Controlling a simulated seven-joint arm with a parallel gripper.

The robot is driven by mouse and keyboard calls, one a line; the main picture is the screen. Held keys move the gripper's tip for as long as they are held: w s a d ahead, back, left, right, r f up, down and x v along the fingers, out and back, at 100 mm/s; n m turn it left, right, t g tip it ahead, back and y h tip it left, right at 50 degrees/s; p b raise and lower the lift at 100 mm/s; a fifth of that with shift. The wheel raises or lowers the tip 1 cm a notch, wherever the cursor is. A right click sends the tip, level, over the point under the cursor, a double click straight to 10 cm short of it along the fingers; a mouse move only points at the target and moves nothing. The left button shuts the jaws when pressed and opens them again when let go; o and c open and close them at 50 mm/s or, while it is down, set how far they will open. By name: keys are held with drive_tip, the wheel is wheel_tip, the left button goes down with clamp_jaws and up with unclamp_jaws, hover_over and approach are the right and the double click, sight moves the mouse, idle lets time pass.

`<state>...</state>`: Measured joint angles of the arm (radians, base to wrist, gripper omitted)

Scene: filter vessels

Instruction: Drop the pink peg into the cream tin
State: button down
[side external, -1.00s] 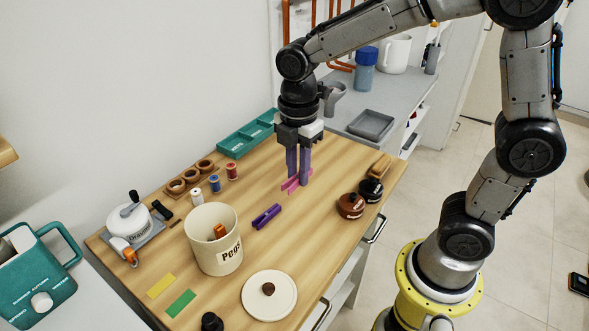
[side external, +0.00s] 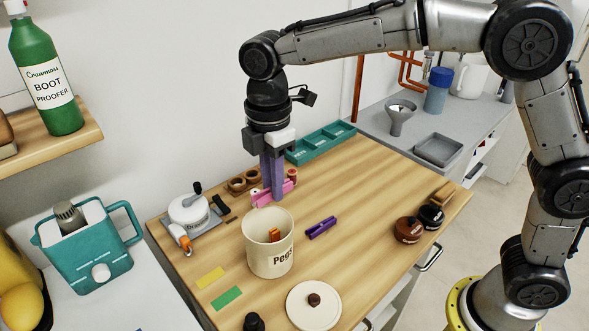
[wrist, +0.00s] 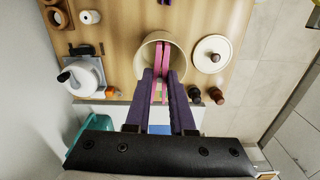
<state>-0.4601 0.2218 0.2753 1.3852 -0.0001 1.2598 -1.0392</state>
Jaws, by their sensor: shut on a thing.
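The pink peg (side external: 272,194) is held between the two purple fingers of my gripper (side external: 274,196). In the side view it is just behind and above the far rim of the cream tin (side external: 271,262), which is marked "Pegs". The tin is open at the top, and an orange peg (side external: 275,235) is inside it. In the wrist view the pink peg (wrist: 160,66) lies lengthwise between the fingers (wrist: 161,75) and overlaps the opening of the cream tin (wrist: 141,56). My gripper is shut on the pink peg.
A purple peg (side external: 321,228) lies on the table right of the tin. The cream lid (side external: 313,309) lies in front, and yellow (side external: 210,277) and green (side external: 226,298) strips lie to the left. Two dark pots stand at the right. A white-lidded device (side external: 190,212) stands at the left.

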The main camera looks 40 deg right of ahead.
drive_tip(key=shift+f, duration=2.85)
drive_tip(key=c, duration=0.7)
unclamp_jaws()
wheel_tip(320, 180, up, 14)
drive_tip(key=shift+f, duration=0.1)
drive_tip(key=shift+d, duration=0.1)
